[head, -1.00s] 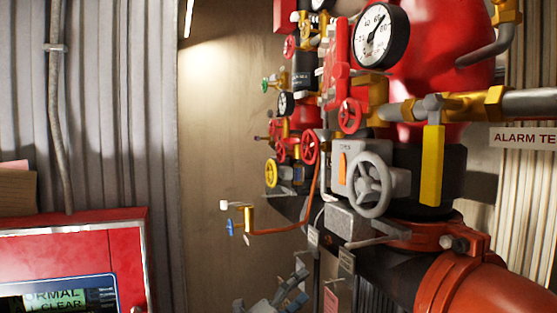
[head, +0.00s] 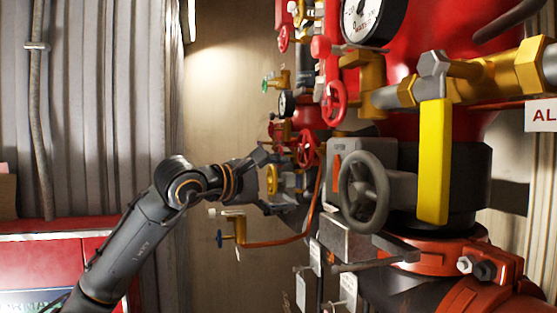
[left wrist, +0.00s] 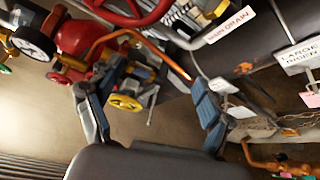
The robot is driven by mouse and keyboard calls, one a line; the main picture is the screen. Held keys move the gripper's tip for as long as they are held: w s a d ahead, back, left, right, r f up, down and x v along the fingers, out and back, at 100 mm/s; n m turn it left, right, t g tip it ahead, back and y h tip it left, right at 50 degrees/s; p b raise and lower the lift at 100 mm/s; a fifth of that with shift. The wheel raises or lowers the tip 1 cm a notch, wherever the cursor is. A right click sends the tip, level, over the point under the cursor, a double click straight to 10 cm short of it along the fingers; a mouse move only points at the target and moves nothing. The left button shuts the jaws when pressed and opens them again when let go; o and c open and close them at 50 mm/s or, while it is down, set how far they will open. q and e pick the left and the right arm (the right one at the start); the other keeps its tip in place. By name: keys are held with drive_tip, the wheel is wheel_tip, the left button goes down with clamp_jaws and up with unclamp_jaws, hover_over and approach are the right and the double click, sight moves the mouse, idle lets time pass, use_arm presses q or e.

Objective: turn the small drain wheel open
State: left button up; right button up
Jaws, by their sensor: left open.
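My left gripper (head: 268,182) is open, with nothing held between its fingers. It reaches in from the left toward the far part of the pipework. A small yellow handwheel (head: 272,180) shows between its fingers in the head view. In the left wrist view the yellow wheel (left wrist: 124,103) lies beyond the open fingers (left wrist: 142,92); no contact is visible. A small blue wheel (head: 219,239) sits on a brass valve (head: 240,228) below the gripper. No readable label marks which wheel is the small drain wheel. My right gripper is not in view.
A large grey handwheel (head: 363,189) and a yellow lever (head: 434,160) stand nearer, at right. A copper pipe (head: 285,240) curves below the gripper. A red wheel (head: 306,148) is close to its right. A "MAIN DRAIN" sign (left wrist: 230,25) shows in the wrist view.

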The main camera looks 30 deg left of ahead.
use_arm(q)
drive_tip(key=s+a+r+t+y, duration=0.1)
drive_tip(key=s+a+r+y, duration=0.2)
drive_tip(key=a+r+y, duration=0.3)
drive_tip(key=shift+n+h, duration=0.3)
drive_tip(key=shift+h, duration=0.2)
drive_tip(key=shift+w+a+f+p, duration=0.3)
drive_tip(key=shift+w+p, duration=0.65)
drive_tip(key=shift+w, duration=1.4)
drive_tip(key=shift+w+a+f+p, duration=0.3)
drive_tip(key=shift+w+p, duration=0.6)
drive_tip(key=shift+w, duration=1.4)
drive_tip(key=shift+w+a+f+p, duration=0.15)
drive_tip(key=shift+w+a+p, duration=0.55)
drive_tip(key=shift+w, duration=1.65)
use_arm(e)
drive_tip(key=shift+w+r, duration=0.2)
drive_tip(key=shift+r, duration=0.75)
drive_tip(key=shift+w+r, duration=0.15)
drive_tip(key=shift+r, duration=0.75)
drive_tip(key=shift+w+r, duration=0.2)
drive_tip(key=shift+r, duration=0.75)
use_arm(q)
drive_tip(key=shift+d, duration=0.25)
drive_tip(key=c, duration=1.2)
drive_tip(key=shift+r+n+g+p, duration=0.3)
drive_tip(key=shift+p, duration=0.75)
drive_tip(key=shift+f, duration=0.25)
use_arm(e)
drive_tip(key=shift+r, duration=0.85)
